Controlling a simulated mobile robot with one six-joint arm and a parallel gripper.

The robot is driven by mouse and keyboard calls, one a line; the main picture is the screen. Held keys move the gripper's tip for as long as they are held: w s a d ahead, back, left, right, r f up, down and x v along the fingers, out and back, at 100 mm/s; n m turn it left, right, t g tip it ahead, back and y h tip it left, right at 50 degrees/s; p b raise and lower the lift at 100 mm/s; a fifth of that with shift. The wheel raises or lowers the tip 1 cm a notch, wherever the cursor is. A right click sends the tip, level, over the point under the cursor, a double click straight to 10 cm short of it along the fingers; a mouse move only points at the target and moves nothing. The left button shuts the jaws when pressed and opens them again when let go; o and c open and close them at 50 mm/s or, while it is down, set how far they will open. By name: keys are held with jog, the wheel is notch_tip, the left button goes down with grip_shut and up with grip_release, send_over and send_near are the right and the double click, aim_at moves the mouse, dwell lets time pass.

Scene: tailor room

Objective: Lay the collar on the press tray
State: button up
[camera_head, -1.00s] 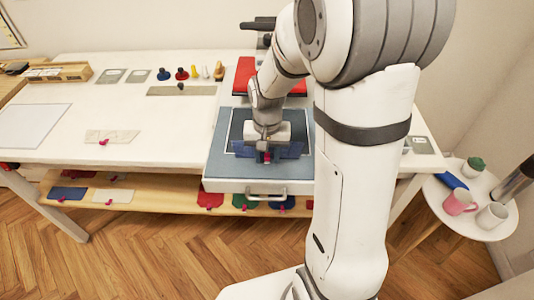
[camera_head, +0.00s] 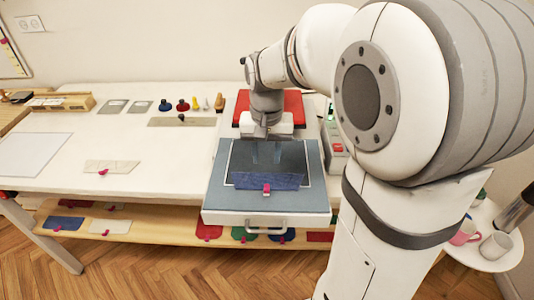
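The collar (camera_head: 284,181) is a dark blue strip with a pink clip at its front middle. It lies on the press tray (camera_head: 219,197), a light blue board with a handle at its front. The collar lies across the front part of the dark panel (camera_head: 240,158) outlined in white. My gripper (camera_head: 267,158) is above the panel, behind the collar and apart from it. Its two fingers look spread with nothing between them.
A red pad (camera_head: 292,104) is behind the tray, partly hidden by my arm. A pale piece with a pink clip (camera_head: 112,167) lies on the white table to the left. Several coloured pieces are on the shelf below. A side table with mugs (camera_head: 495,245) stands at right.

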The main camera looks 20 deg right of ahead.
jog(key=s+r+n+t, duration=0.1)
jog(key=s+n+t, duration=0.2)
jog(key=s, duration=1.1)
jog(key=shift+s+n, duration=0.2)
jog(key=shift+n, duration=0.1)
jog(key=shift+r, duration=0.1)
jog(key=shift+c, duration=0.5)
